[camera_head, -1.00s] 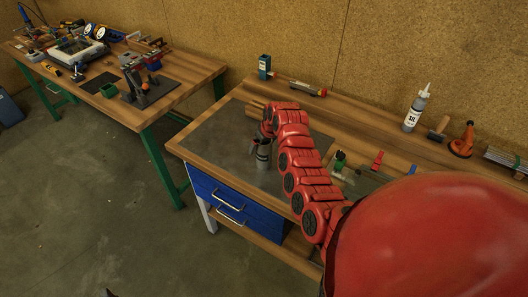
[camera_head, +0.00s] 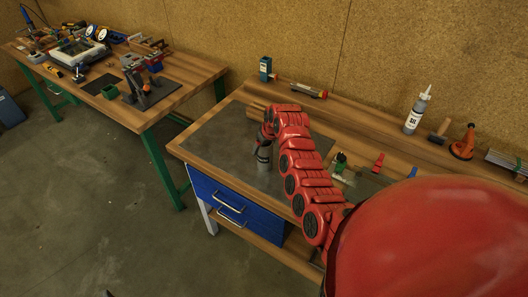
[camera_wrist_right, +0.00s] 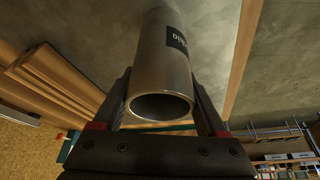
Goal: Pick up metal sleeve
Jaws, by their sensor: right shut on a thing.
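The metal sleeve is a shiny, hollow cylinder with a dark label with white print. In the right wrist view the metal sleeve (camera_wrist_right: 165,75) stands between the two fingers, its open round end facing the camera. My right gripper (camera_wrist_right: 166,95) is shut on it, one finger on each side. I cannot tell whether the sleeve touches the mat.
A second, cluttered bench (camera_head: 186,88) stands left.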

